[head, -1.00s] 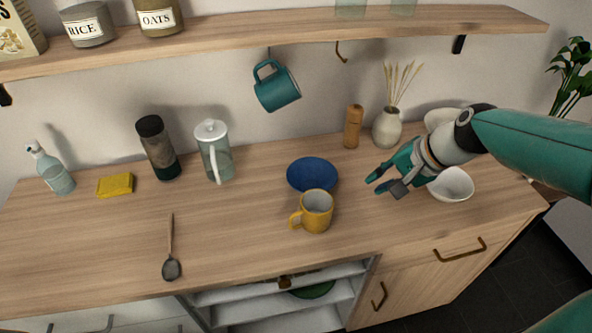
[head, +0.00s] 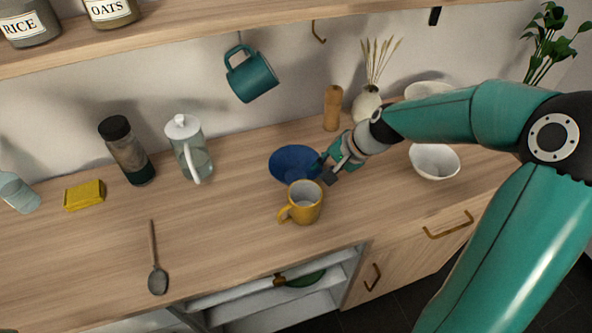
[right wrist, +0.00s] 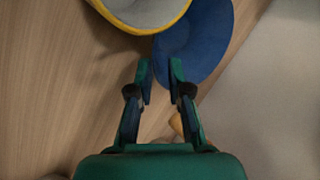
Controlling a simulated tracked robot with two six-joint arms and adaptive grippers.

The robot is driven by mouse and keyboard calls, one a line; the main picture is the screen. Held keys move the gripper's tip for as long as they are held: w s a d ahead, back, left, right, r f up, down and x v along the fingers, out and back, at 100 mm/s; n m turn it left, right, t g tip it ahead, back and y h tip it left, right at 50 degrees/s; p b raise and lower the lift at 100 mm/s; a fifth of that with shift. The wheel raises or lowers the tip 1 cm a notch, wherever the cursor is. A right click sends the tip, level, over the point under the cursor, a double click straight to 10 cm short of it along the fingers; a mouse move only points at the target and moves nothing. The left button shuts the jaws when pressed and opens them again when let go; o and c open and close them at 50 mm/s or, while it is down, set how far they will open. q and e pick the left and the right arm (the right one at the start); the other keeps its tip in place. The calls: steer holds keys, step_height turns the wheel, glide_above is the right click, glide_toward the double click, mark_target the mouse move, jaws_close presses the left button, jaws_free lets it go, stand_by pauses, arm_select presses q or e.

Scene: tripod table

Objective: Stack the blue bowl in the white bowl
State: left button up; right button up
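The blue bowl (head: 287,162) sits on the wooden counter behind the yellow mug. My right gripper (head: 327,168) is at the bowl's right rim in the head view. In the right wrist view, my right gripper (right wrist: 160,68) has its two fingers apart with a gap between them, and the blue bowl (right wrist: 200,45) lies just past the fingertips. I cannot tell whether they touch the rim. The white bowl (head: 435,162) stands on the counter to the right, below my right forearm. My left gripper is not in view.
The yellow mug (head: 303,203) stands close in front of the blue bowl; the mug (right wrist: 145,8) also shows in the right wrist view. A wooden mill (head: 332,108) and a vase (head: 366,103) stand behind. Another white dish (head: 425,89) is at the back right. The front left counter holds a spoon (head: 155,270).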

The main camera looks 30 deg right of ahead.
mark_target(313, 175)
steer(key=shift+x, duration=2.9)
steer(key=shift+s+f, duration=0.1)
steer(key=shift+s, duration=0.05)
jaws_close()
